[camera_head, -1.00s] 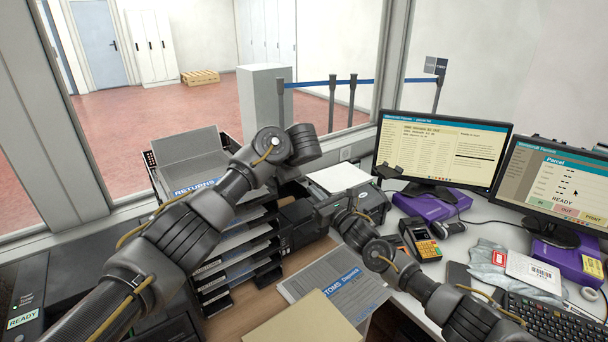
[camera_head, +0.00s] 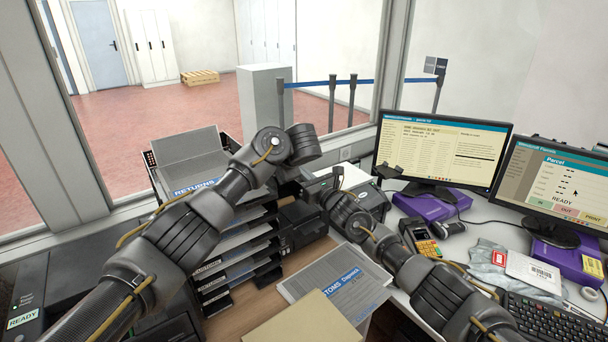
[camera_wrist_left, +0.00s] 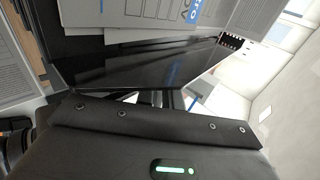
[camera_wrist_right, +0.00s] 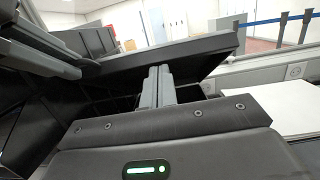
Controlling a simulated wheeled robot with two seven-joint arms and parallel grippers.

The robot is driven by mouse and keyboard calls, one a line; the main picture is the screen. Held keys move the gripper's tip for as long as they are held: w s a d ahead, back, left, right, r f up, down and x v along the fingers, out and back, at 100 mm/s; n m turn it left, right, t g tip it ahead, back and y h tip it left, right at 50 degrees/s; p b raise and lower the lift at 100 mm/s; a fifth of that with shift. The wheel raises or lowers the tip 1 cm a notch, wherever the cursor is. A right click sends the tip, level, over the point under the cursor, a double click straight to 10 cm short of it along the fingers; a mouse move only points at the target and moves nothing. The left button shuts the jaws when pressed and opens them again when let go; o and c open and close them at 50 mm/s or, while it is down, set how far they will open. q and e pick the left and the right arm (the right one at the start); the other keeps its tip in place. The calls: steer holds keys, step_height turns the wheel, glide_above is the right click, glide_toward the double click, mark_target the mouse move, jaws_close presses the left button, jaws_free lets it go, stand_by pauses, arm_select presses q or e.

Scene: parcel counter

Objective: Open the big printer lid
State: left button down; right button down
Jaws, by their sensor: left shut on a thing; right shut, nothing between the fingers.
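The big printer (camera_head: 302,228) is a black body beside the tray stack in the head view, largely hidden behind my arms. Its black lid (camera_wrist_right: 195,55) stands tilted up in the right wrist view, ribbed side showing. In the left wrist view the lid seems to be the glossy dark panel (camera_wrist_left: 140,65). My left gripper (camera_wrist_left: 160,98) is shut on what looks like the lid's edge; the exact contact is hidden. My right gripper (camera_wrist_right: 158,72) is shut and empty, its fingertips upright just under or against the lid; touching cannot be told. It also shows in the head view (camera_head: 338,176).
The returns tray stack (camera_head: 235,250) stands left of the printer. A customs form pad (camera_head: 335,290) and an envelope (camera_head: 305,325) lie in front. A white-topped device (camera_head: 350,176), card terminal (camera_head: 422,240) and monitors (camera_head: 440,150) stand to the right.

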arm_select(q)
steer(key=shift+s+d+f, duration=0.1)
steer(key=shift+s+d, duration=0.05)
steer(key=shift+d, duration=0.2)
arm_select(e)
steer(key=shift+w+a+r, duration=0.1)
steer(key=shift+w+r, duration=0.1)
steer(key=shift+r, duration=0.35)
steer(key=shift+w+a+r, duration=0.1)
steer(key=shift+w+r, duration=0.1)
steer(key=shift+r, duration=0.35)
arm_select(q)
steer(key=c, duration=1.6)
jaws_free()
steer(key=shift+a, duration=0.25)
steer(key=shift+o, duration=0.2)
arm_select(e)
steer(key=shift+a, duration=0.15)
steer(key=shift+s+f, duration=0.1)
